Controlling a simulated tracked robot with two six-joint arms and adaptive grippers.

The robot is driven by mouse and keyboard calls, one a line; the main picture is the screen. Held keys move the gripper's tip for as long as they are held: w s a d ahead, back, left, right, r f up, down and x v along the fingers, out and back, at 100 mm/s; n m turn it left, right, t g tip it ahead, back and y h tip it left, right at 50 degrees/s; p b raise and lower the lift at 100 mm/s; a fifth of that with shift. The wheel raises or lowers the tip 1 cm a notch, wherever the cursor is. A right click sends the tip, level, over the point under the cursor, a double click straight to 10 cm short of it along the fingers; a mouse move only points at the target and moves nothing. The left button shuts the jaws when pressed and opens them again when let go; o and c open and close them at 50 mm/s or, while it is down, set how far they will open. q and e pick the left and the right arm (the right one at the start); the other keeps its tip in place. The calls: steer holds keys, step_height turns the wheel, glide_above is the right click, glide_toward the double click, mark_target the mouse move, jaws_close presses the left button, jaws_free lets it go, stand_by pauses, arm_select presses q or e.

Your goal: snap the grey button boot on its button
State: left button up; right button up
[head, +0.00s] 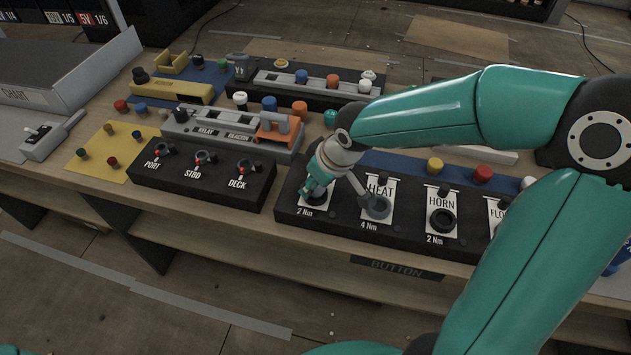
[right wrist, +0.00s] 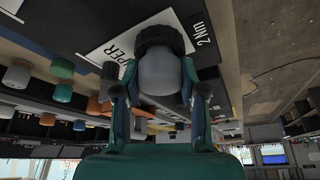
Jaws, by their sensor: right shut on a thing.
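My right gripper (head: 312,192) points down at the leftmost station of the black button panel (head: 325,222), the one marked 2 Nm. In the right wrist view its fingers (right wrist: 160,95) are shut on the smooth grey boot (right wrist: 162,72). The boot lies in line with a black ring (right wrist: 160,38) on the white label ending in "PER". I cannot tell whether the boot touches the button or is seated. In the head view the fingers mostly hide the boot. My left gripper is not in view.
HORN has a black ring (head: 441,221). A switch panel (head: 205,175) is to the left. A grey box with an orange part (head: 275,128) stands behind.

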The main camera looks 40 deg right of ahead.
steer(key=o, duration=1)
steer(key=v, duration=1.2)
steer(key=shift+f, duration=0.1)
stand_by(0.8)
